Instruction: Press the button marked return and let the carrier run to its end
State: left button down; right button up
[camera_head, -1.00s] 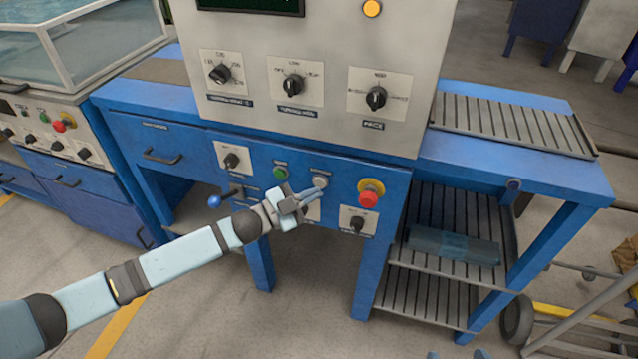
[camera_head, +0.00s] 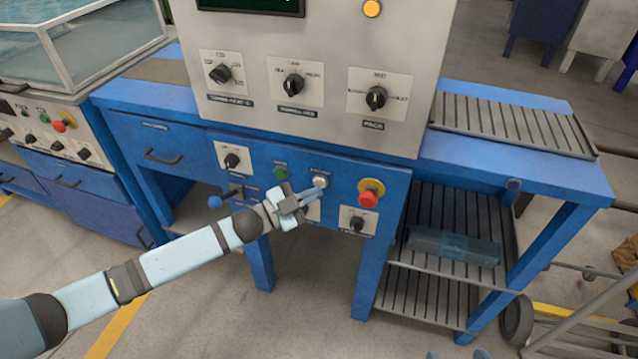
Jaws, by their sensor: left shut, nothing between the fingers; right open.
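A blue panel (camera_head: 258,159) under the grey machine housing carries several controls. A pale grey round button (camera_head: 320,181) sits right of a green button (camera_head: 281,173); small labels above both are too blurred to read, so I cannot tell which says return. My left gripper (camera_head: 315,194) is shut and empty, its fingertips at the lower edge of the grey button. I cannot tell whether they touch it or press it in. The carrier cannot be made out. Of my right gripper, only small pale tips (camera_head: 470,354) show at the bottom edge, apparently open.
A red mushroom button (camera_head: 368,197) on a yellow base is right of the grey button. A blue-knobbed lever (camera_head: 216,201) sticks out to the left. Rotary knobs (camera_head: 376,98) sit above. A slatted shelf (camera_head: 455,300) and a cart wheel (camera_head: 517,319) stand at right.

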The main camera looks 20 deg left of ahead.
pick_arm(q)
jog(key=shift+w, duration=0.35)
